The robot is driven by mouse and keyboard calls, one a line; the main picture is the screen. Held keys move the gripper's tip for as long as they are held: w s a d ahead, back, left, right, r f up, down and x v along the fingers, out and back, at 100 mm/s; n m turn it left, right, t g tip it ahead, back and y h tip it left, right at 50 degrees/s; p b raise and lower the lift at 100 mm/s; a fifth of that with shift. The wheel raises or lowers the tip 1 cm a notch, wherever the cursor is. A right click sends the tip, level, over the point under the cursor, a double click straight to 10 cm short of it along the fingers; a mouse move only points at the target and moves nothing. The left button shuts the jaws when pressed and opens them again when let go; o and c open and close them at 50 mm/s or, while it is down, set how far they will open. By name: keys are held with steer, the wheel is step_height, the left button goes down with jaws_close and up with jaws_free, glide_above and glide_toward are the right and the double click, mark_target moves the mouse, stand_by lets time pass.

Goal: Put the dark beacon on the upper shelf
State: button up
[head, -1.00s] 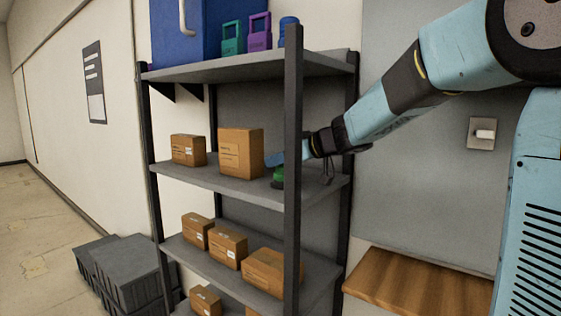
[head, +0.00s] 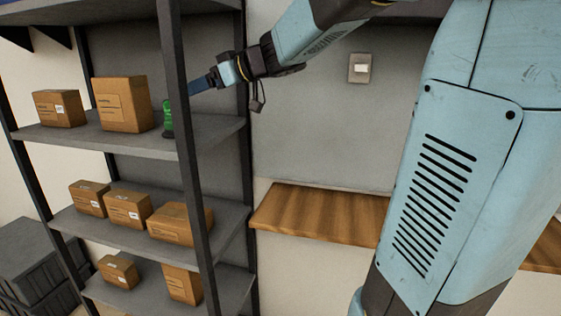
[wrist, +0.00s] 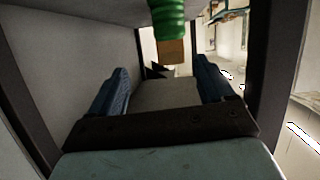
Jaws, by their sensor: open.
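A green ridged, beacon-like object (head: 167,118) stands upright on the grey shelf (head: 105,139) that carries two cartons, right of the larger one. The front post adjoins its right side. I cannot tell whether it is lit; no other beacon is in view. In the wrist view, the green object (wrist: 168,20) shows at the top edge, partly cut off, beyond my fingertips. My gripper (head: 200,83) reaches in from the right, behind the post, apart from the object. Its two blue fingers are spread and empty in the wrist view (wrist: 162,84).
The larger carton (head: 122,105) and a smaller carton (head: 59,108) share that shelf. The dark front post (head: 184,130) stands before my fingers. Lower shelves hold several cartons (head: 128,210). A wooden ledge (head: 318,214) is at right, and dark crates (head: 42,265) stand at lower left.

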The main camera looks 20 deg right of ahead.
steer(key=s+d+r+m+t+h, duration=0.1)
steer(key=d+r+m+t+h, duration=0.3)
steer(key=d+t+h, duration=0.15)
steer(key=s+d+f+m+h, duration=0.3)
steer(key=s+d+m+h, duration=0.25)
steer(key=d, duration=0.35)
steer(key=s+a+f+g, duration=0.1)
steer(key=s+f+g, duration=0.3)
steer(key=s+f, duration=0.4)
steer(key=s+a+f+g, duration=0.1)
steer(key=s+f+g, duration=0.4)
steer(key=s, duration=0.8)
step_height(320, 180, down, 4)
steer(key=shift+r+y, duration=0.15)
steer(key=shift+y, duration=0.15)
